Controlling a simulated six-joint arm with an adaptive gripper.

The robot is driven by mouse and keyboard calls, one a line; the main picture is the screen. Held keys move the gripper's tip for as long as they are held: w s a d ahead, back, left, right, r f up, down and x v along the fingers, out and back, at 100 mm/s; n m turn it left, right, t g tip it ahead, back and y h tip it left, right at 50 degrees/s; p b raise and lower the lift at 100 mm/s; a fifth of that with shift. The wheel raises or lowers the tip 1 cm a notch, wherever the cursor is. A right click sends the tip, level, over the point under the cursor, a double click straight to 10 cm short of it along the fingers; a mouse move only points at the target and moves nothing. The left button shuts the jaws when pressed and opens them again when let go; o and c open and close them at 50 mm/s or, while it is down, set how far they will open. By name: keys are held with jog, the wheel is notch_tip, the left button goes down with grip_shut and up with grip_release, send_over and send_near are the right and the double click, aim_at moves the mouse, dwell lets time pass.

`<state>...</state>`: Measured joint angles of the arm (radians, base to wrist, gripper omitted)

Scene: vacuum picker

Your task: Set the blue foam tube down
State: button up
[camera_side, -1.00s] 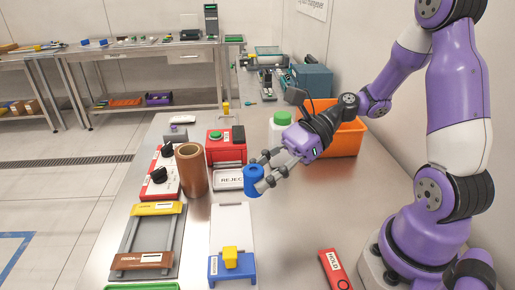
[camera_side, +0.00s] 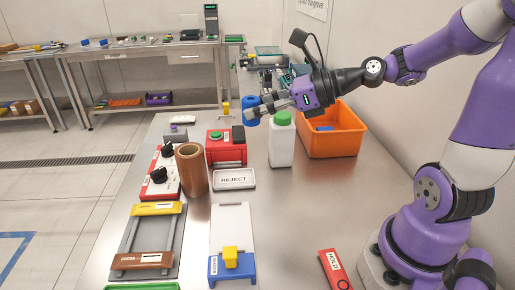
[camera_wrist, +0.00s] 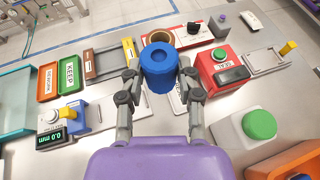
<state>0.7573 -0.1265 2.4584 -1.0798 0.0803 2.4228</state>
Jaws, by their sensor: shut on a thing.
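The blue foam tube (camera_side: 251,110) is a short cylinder with a hole through its middle. My gripper (camera_side: 262,113) is shut on it and holds it in the air above the table, near the white bottle's top in the side view. In the wrist view the tube (camera_wrist: 158,70) sits upright between the two fingertips of my gripper (camera_wrist: 158,85), its hole facing the camera. The tube hides part of a white tray below it.
A white bottle with a green cap (camera_side: 282,148) stands right of a REJECT tray (camera_side: 234,180). An orange bin (camera_side: 335,140) holds a blue piece. A red box with a green button (camera_side: 226,150), a brown cylinder (camera_side: 191,170) and a white-bedded fixture (camera_side: 231,222) stand nearby.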

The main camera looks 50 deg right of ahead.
jog(key=s+a+f+n+g+y, duration=0.3)
jog(key=s+f+n+g+y, duration=0.15)
jog(key=f, duration=0.25)
jog(key=n+g+y, duration=0.3)
jog(key=n+g, duration=0.4)
jog(key=n, duration=0.1)
send_over(291, 247)
jog(key=shift+h, duration=0.25)
notch_tip(291, 247, down, 8)
jog(key=shift+a+r, duration=0.1)
jog(key=shift+r, duration=0.15)
jog(key=shift+f, duration=2.25)
jog(key=shift+f, duration=0.1)
jog(key=o, duration=1)
